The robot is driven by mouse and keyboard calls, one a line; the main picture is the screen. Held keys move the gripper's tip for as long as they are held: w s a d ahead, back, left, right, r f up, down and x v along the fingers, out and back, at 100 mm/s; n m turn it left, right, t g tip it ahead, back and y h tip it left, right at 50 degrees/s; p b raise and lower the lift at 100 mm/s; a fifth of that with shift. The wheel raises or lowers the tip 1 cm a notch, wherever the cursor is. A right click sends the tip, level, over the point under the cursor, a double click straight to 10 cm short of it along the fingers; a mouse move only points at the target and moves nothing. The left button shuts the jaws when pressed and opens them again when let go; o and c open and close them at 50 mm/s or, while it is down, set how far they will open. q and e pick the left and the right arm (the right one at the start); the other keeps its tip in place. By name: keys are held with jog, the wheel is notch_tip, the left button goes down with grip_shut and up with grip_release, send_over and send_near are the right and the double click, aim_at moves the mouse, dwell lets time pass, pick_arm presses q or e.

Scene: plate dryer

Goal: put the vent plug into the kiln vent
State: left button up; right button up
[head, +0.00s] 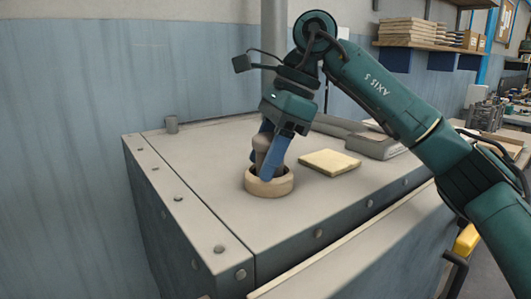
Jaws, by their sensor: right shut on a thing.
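The kiln vent (270,188) is a round tan ring on the top of the grey kiln (215,207). The vent plug (262,143) is a brownish piece with a rounded top, held upright between the blue fingers of my right gripper (267,165). My right gripper is shut on it, directly over the vent, with its fingertips at the ring's opening. The plug's lower end is hidden by the fingers and the ring's rim, so I cannot tell how deep it sits. My left gripper is not in view.
A flat yellowish pad (330,162) lies to the right of the vent. A grey block (377,146) lies behind it. The front left of the kiln top is clear.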

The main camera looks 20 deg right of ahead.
jog(key=o, duration=0.8)
jog(key=shift+f, duration=0.45)
jog(key=shift+c, duration=0.2)
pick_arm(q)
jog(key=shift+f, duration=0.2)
pick_arm(e)
jog(key=o, duration=0.4)
jog(key=shift+a+f, duration=0.1)
pick_arm(q)
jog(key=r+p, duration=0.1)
jog(key=p, duration=0.2)
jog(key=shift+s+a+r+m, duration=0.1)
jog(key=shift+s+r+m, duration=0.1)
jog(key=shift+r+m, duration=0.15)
pick_arm(e)
jog(key=v, duration=1.4)
jog(key=shift+w, duration=0.25)
